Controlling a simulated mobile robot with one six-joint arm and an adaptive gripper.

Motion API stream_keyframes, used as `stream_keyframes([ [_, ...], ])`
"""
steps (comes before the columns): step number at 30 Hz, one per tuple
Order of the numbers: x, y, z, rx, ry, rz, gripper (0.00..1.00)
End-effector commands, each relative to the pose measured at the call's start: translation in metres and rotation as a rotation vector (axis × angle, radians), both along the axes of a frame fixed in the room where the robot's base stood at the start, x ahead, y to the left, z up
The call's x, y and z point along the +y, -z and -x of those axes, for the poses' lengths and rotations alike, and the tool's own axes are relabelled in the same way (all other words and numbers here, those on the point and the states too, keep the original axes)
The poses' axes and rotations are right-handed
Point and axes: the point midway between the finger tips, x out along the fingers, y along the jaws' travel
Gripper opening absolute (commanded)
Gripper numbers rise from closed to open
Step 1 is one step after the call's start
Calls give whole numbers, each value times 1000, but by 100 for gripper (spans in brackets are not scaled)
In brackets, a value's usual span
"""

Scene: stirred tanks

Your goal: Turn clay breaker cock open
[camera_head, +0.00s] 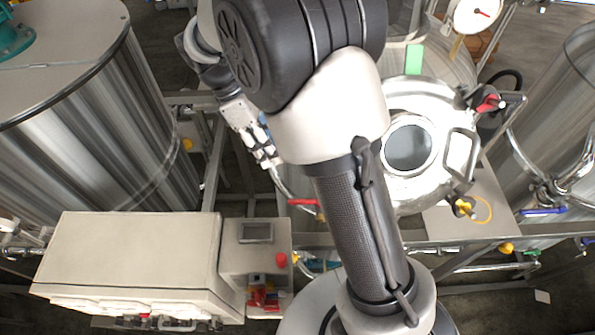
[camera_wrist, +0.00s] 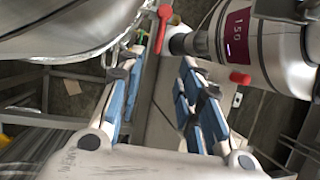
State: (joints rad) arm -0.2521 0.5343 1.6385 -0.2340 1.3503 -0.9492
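My gripper (camera_wrist: 163,60) is open in the wrist view, its two blue-padded fingers apart with nothing between the pads. A red lever handle (camera_wrist: 162,28) shows just beyond the fingertips, between them in the picture and apart from them. It points up and slightly right from a pipe fitting. In the head view my gripper (camera_head: 266,155) hangs left of my arm, above a frame; a red handle (camera_head: 303,202) lies roughly level below it, partly hidden by my arm. No label shows which valve is the clay breaker cock.
A steel cylinder with a maroon "150" label (camera_wrist: 237,35) is close on the right in the wrist view. A large tank (camera_head: 95,130) stands left, a lidded vessel (camera_head: 425,185) right. A control box (camera_head: 130,255) and a panel with a red button (camera_head: 281,260) are in front.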

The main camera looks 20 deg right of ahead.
Motion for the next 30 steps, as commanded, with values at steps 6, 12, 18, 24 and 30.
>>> stream_keyframes([
  [6, -7, 19, 7, 5, 1, 2, 33],
  [12, -20, 57, 20, 5, 1, 2, 33],
  [18, -33, 96, 32, 4, 2, 2, 33],
  [24, -45, 132, 44, 5, 2, 1, 33],
  [30, -52, 152, 49, 2, 1, 1, 33],
])
